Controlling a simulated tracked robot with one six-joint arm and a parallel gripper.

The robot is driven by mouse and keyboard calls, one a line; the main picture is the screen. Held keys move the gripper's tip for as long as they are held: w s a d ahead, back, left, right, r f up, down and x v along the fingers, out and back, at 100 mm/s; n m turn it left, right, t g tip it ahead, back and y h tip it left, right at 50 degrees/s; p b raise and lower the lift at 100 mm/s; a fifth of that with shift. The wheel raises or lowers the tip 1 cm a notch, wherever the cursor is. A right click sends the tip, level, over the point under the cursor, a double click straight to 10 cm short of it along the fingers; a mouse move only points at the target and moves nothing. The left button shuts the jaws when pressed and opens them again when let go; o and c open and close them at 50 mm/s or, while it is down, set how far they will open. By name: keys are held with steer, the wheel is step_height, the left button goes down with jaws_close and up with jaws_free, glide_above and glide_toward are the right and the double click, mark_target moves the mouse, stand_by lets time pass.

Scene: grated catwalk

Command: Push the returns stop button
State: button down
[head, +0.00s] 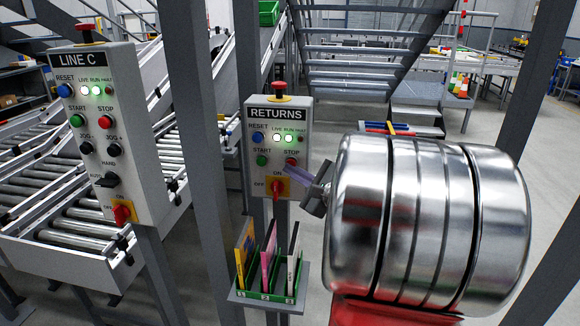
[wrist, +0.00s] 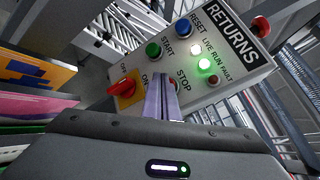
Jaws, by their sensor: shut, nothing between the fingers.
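The grey RETURNS panel (head: 250,150) stands on a post in the middle of the head view and fills the upper middle of the wrist view (wrist: 225,62). Its red stop button (head: 291,161) sits under the STOP label, right of the green start button (head: 261,160). My gripper (head: 287,171) is shut and empty, its fingertips just below the stop button.
A red rotary switch (wrist: 123,88) on a yellow plate is close to the fingers. A red mushroom button (head: 279,87) tops the panel. A green rack (head: 262,296) with folders stands below. The LINE C panel (head: 95,130) is at left.

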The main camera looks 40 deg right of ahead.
steer(key=shift+w+d, duration=0.45)
steer(key=shift+d, duration=0.15)
stand_by(1.1)
steer(key=shift+s+a, duration=0.1)
steer(key=shift+a, duration=0.05)
steer(key=shift+s+a, duration=0.65)
steer(key=shift+a, duration=0.2)
steer(key=shift+a, duration=0.1)
steer(key=s+a, duration=0.1)
steer(key=a, duration=0.1)
steer(key=s+a, duration=0.1)
steer(key=s, duration=0.1)
steer(key=shift+a, duration=0.4)
stand_by(0.3)
stand_by(0.7)
